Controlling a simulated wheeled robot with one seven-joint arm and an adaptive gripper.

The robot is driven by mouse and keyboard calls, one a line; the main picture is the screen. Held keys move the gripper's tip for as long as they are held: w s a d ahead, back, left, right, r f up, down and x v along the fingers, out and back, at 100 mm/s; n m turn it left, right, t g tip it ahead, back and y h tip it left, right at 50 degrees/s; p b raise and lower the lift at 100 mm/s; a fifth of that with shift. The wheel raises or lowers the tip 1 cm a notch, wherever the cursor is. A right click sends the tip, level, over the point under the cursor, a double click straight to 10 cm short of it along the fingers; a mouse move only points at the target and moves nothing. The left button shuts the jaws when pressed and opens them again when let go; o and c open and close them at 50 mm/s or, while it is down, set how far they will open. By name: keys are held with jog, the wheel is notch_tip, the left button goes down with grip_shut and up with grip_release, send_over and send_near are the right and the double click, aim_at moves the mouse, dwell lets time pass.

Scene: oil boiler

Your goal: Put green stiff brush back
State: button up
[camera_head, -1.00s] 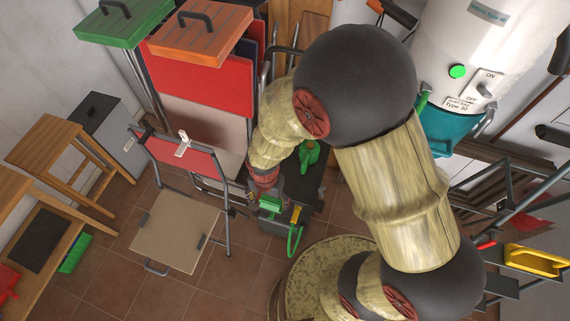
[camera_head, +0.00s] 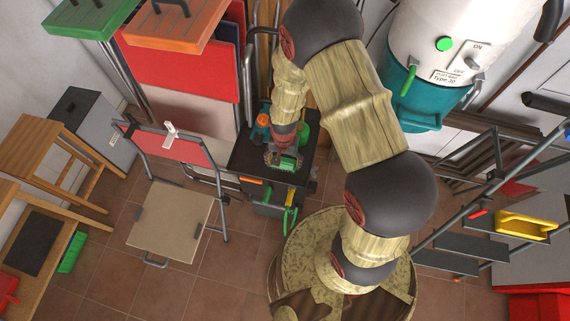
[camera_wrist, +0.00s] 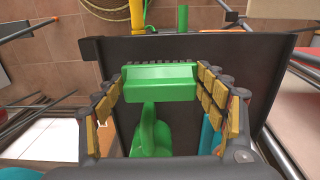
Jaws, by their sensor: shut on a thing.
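The green stiff brush (camera_wrist: 160,84) is a green block with a row of dark bristles along its far edge in the wrist view. My gripper (camera_head: 284,159) is shut on it, with a finger on either side. The brush also shows in the head view (camera_head: 290,163). My gripper holds it over the dark top of a cart (camera_head: 246,160). I cannot tell whether the brush touches that top. A green bottle (camera_wrist: 150,133) stands close below the brush in the wrist view, partly hidden by it.
A blue bottle with an orange top (camera_head: 262,121) stands at the cart's back left. A green loop (camera_head: 290,218) hangs at its front. A folding chair (camera_head: 172,222) stands left of the cart. Another green brush-like item (camera_head: 72,252) lies lower left. Metal shelves (camera_head: 470,243) are at right.

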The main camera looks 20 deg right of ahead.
aim_at(285, 165)
jog(key=shift+w+d+f, duration=0.15)
jog(key=shift+d+f, duration=0.1)
jog(key=shift+f, duration=0.15)
jog(key=shift+d+f, duration=0.1)
jog(key=shift+f, duration=1.45)
jog(key=shift+f, duration=0.15)
jog(key=o, duration=1)
jog(key=shift+o, duration=0.2)
jog(key=shift+w, duration=0.1)
